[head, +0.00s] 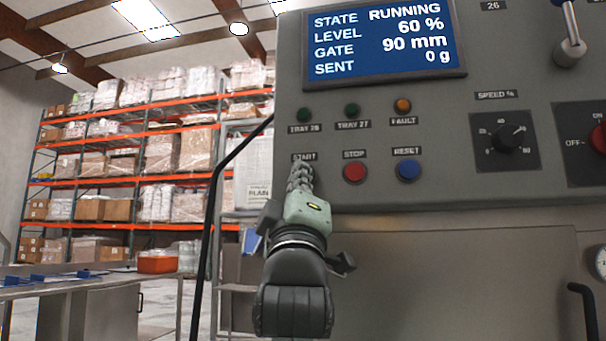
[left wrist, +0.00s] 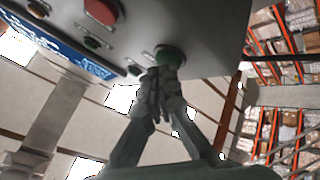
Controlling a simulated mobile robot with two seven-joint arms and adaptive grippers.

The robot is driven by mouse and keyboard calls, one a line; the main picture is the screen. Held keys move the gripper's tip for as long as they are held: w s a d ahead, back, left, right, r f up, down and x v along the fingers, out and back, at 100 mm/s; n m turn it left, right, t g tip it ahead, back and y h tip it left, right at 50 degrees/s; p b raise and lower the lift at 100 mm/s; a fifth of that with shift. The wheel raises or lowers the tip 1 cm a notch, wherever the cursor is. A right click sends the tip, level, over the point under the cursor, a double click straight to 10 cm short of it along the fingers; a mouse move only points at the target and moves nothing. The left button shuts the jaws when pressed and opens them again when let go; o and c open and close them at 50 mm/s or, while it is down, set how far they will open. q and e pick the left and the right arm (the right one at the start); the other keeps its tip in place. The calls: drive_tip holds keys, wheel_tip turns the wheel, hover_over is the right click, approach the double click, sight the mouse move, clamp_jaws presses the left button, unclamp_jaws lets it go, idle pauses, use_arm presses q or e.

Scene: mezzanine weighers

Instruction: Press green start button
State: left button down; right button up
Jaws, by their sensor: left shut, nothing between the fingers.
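The green start button (left wrist: 171,56) shows in the left wrist view on the grey panel. In the head view it is hidden behind my left gripper (head: 300,170), just under the START label (head: 304,156). My left gripper is shut and empty. In the left wrist view its fingertips (left wrist: 160,74) overlap the lower edge of the button and look to be against it; I cannot tell how far it is pressed. The display (head: 385,38) reads STATE RUNNING, LEVEL 60 %, GATE 90 mm, SENT 0 g. My right gripper is not in view.
The red stop button (head: 355,172) and blue reset button (head: 408,169) sit right of my gripper. Small tray and fault lamps (head: 352,110) are above. A speed knob (head: 507,137) and a red switch (head: 599,138) are further right. Pallet racks (head: 150,170) stand behind at left.

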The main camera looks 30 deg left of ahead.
use_arm(q)
drive_tip(key=shift+s+d, duration=0.1)
drive_tip(key=shift+s, duration=0.4)
drive_tip(key=s, duration=0.2)
drive_tip(key=s+d, duration=0.1)
drive_tip(key=s, duration=0.2)
drive_tip(key=shift+d+p, duration=0.15)
drive_tip(key=shift+p, duration=0.15)
idle(0.7)
